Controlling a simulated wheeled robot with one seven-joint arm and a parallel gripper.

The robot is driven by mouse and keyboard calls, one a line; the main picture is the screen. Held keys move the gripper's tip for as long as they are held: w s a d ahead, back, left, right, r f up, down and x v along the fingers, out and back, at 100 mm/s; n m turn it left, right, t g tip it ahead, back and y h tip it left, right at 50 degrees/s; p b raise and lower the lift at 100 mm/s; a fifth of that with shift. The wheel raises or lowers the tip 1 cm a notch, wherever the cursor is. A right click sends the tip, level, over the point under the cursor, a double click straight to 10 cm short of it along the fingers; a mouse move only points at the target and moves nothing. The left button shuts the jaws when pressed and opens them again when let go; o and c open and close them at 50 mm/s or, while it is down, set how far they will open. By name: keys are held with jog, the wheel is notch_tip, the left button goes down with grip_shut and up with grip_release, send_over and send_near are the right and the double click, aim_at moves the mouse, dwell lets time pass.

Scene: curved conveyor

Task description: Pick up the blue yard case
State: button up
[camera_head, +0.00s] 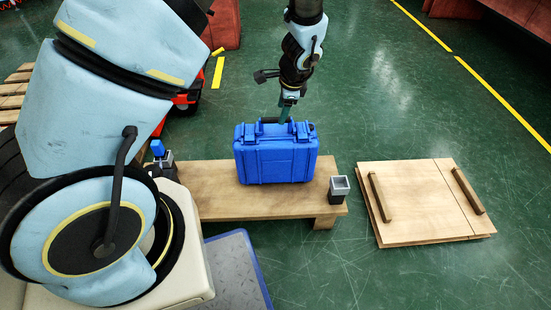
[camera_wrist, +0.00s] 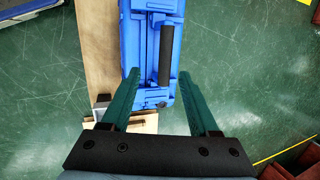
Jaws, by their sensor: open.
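The blue yard case (camera_head: 277,160) stands upright on a low wooden bench, its black handle (camera_head: 275,121) on top. In the wrist view the blue case (camera_wrist: 150,30) is seen from above, with the dark handle (camera_wrist: 166,54) running lengthwise. My gripper (camera_head: 287,108) is just above the case near its handle. In the wrist view my gripper (camera_wrist: 162,84) is open, its two green fingers apart on either side of the handle's near end. Nothing is held between them. The exact height gap to the handle is hard to tell.
The wooden bench (camera_head: 210,195) carries a small grey-and-black holder (camera_head: 338,189) at its right end and a blue-topped block (camera_head: 158,152) at its left. A wooden pallet board (camera_head: 425,200) with two bars lies on the green floor at right.

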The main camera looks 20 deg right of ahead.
aim_at(276, 118)
jog(key=x, duration=0.2)
jog(key=b+x, duration=0.1)
jog(key=x, duration=0.4)
jog(key=shift+w+a+f, duration=0.1)
jog(key=shift+w+a, duration=0.15)
jog(key=shift+w, duration=0.25)
grip_shut()
dwell(1.0)
